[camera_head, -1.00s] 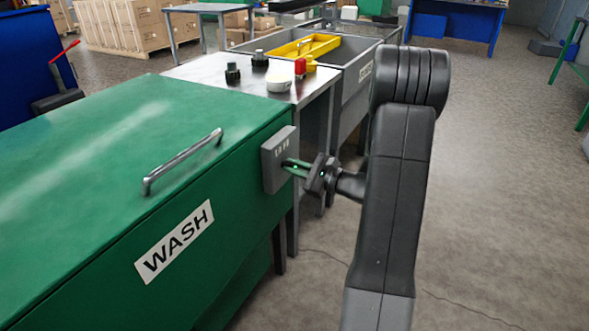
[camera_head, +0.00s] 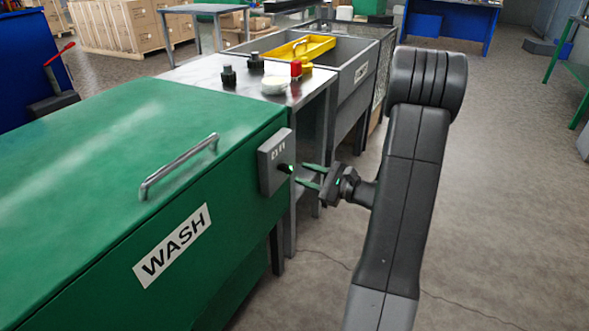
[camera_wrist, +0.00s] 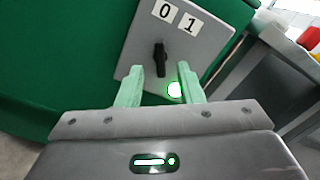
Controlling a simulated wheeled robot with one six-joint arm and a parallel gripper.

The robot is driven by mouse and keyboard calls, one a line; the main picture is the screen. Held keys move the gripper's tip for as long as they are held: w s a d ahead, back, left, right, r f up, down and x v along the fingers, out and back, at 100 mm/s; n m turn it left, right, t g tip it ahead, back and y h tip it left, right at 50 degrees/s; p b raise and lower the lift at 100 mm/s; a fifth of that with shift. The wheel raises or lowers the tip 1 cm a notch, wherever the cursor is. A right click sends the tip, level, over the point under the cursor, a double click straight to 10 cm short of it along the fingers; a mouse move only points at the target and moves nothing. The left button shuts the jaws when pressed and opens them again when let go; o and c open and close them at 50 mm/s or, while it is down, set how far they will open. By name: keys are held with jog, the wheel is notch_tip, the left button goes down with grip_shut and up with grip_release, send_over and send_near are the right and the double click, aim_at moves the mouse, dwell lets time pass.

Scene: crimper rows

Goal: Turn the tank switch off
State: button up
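The tank switch (camera_wrist: 161,59) is a black knob on a grey box (camera_head: 266,165) at the right end of the green tank (camera_head: 95,185) marked WASH. In the wrist view the box carries the labels 0 and 1, and the knob's upper end points towards 0. In the head view the knob (camera_head: 285,169) shows as a small dark stub. My gripper (camera_head: 308,176) has green fingers that stand apart, empty, just to the right of the knob.
A grey sink (camera_head: 352,75) with a yellow tray (camera_head: 300,48) is beyond. The floor (camera_head: 500,200) at right is clear.

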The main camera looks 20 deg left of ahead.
aim_at(289, 169)
jog(key=d+p, duration=0.1)
jog(key=d, duration=0.7)
jog(key=shift+s+d, duration=0.2)
jog(key=shift+s, duration=0.15)
jog(key=a, duration=0.4)
jog(key=a+b, duration=0.1)
jog(key=a, duration=0.3)
jog(key=w+a+b, duration=0.1)
jog(key=a, duration=0.4)
jog(key=shift+w+a, duration=0.1)
jog(key=shift+a, duration=0.35)
jog(key=shift+d, duration=0.1)
